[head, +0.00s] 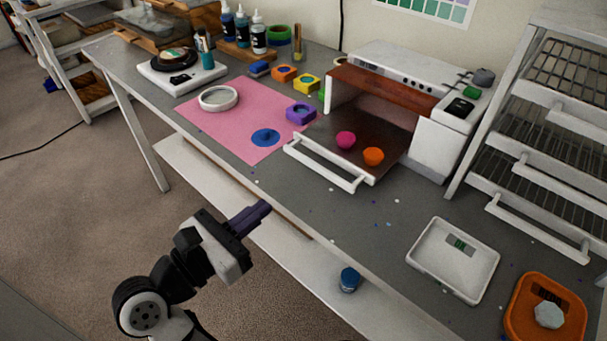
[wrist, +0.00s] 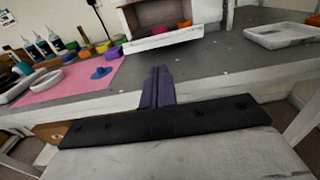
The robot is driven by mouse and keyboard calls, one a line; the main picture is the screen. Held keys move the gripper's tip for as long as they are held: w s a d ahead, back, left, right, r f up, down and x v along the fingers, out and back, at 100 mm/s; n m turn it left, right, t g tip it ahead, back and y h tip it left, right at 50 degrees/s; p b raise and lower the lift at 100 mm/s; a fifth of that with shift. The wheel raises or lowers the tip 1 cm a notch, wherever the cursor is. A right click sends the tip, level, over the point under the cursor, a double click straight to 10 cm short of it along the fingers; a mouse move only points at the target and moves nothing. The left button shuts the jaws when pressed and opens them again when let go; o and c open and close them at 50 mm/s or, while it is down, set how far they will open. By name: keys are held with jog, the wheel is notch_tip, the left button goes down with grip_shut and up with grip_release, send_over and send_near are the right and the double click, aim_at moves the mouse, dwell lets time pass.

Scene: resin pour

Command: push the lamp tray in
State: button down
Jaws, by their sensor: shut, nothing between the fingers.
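The lamp tray (head: 325,169) is pulled out of the white lamp box (head: 435,137) on the workbench. Its white front bar faces me, and a magenta piece (head: 346,140) and an orange piece (head: 373,156) sit on its dark floor. In the wrist view the tray front (wrist: 163,40) shows ahead, at the upper middle. My gripper (head: 264,207) is shut and empty, in front of the bench edge and below and short of the tray, touching nothing that I can see. Its purple fingers also show together in the wrist view (wrist: 159,75).
A pink mat (head: 225,125) with a white ring, a blue piece and a purple mould lies left of the tray. A wire rack (head: 555,120) stands beside the box. The bench before the tray is mostly clear.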

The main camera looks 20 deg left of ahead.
jog(key=p, duration=0.3)
send_near(341, 145)
jog(key=shift+v, duration=1.25)
jog(key=shift+w+d+f, duration=0.2)
jog(key=shift+w, duration=0.45)
jog(key=shift+w, duration=0.45)
jog(key=p+x, duration=0.1)
jog(key=x, duration=1)
jog(key=shift+w+d, duration=0.3)
jog(key=shift+w, duration=0.15)
jog(key=shift+r, duration=0.15)
jog(key=shift+d+r, duration=0.1)
